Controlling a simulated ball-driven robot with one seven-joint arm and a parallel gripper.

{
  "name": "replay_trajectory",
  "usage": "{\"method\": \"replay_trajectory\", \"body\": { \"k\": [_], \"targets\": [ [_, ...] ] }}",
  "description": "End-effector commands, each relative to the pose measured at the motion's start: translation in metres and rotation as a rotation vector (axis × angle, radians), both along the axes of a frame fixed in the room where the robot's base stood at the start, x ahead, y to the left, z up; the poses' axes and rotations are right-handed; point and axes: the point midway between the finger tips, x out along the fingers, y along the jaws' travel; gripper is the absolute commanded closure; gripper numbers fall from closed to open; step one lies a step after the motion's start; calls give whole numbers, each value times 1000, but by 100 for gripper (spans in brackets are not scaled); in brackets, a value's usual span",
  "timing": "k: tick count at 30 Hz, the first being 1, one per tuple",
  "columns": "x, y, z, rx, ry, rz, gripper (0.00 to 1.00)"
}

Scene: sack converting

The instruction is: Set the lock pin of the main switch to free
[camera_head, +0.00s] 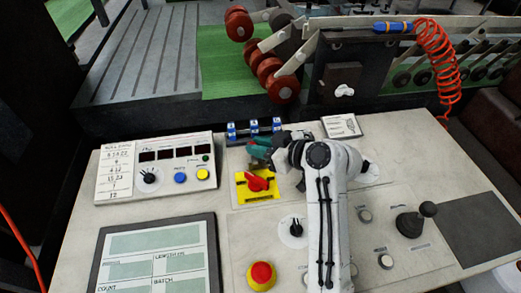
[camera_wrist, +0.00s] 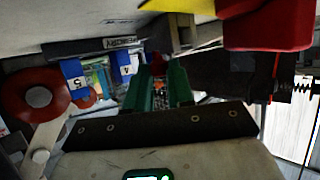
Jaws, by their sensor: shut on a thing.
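The main switch (camera_head: 257,184) is a red rotary handle on a yellow plate on the pale console. In the wrist view its red handle (camera_wrist: 265,25) shows large at the upper right, with a corner of the yellow plate beside it. My gripper (camera_head: 254,153) is just behind the plate, low over the console. In the wrist view its green fingers (camera_wrist: 158,72) are close together on a small dark reddish piece, which I take for the lock pin (camera_wrist: 157,64). The pin is mostly hidden by the fingers, so its setting cannot be told.
Blue numbered blocks (camera_head: 232,131) stand in a rack behind my gripper. A meter box (camera_head: 172,166) with knobs is at left, above a display panel (camera_head: 157,258). A red mushroom button (camera_head: 262,274), a black selector (camera_head: 295,229) and a lever (camera_head: 414,221) are on the console.

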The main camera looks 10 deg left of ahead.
Motion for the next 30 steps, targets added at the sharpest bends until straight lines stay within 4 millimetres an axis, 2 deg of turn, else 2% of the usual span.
{"method": "replay_trajectory", "body": {
  "k": [2,3,10,20,30],
  "targets": [
    [2,0,1,2,-5,-6,100],
    [2,0,2,2,-5,-7,74],
    [2,-1,1,1,-4,-5,52],
    [-1,-5,2,0,-5,-6,52],
    [-26,-54,24,0,-7,-9,52]
  ]
}}
